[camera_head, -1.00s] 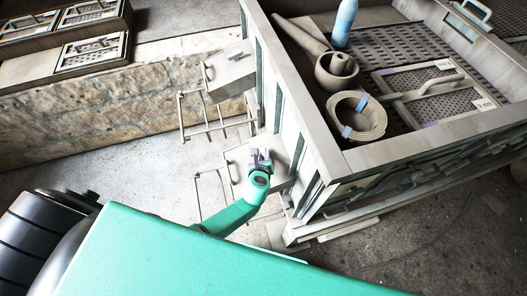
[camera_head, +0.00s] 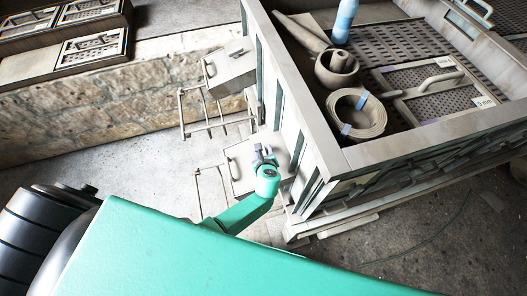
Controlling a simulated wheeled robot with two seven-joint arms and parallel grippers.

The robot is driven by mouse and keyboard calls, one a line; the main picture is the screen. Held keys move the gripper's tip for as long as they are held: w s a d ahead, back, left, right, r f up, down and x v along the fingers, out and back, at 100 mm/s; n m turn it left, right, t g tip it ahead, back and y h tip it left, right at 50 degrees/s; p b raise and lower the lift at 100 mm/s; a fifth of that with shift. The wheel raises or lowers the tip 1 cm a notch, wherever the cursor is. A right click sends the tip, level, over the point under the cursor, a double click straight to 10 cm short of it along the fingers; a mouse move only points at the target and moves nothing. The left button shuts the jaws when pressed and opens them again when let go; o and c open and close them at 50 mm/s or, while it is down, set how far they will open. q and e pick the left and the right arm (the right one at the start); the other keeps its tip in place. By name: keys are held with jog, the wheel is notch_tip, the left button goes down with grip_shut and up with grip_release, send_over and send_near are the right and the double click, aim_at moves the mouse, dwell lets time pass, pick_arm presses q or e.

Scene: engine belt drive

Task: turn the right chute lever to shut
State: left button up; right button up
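Two box-shaped chutes with thin metal frames stick out from the left side of the large machine. The farther chute (camera_head: 229,72) is uncovered. The nearer chute (camera_head: 241,165) is partly behind my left gripper (camera_head: 262,153), whose green arm comes up from below. The gripper is at the nearer chute's top, close to the machine wall. Its fingers are small and dark here, and I cannot tell whether they are open or hold anything. I cannot make out a lever clearly at either chute. My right gripper is not in view.
The machine's open top (camera_head: 430,90) holds a coiled belt (camera_head: 357,114), a cup-like part (camera_head: 337,68) and a blue bottle (camera_head: 344,22). A stone wall (camera_head: 100,110) runs along the left. Concrete floor (camera_head: 110,168) lies clear between wall and chutes.

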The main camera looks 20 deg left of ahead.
pick_arm(q)
jog(key=shift+s, duration=0.1)
jog(key=shift+s+d+r, duration=0.1)
jog(key=shift+s+r, duration=0.1)
jog(key=shift+s, duration=0.05)
jog(key=p+v, duration=0.1)
jog(key=v, duration=1.2)
jog(key=shift+s+p, duration=0.3)
jog(key=shift+p, duration=0.1)
jog(key=shift+d+r, duration=0.1)
jog(key=shift+r, duration=0.05)
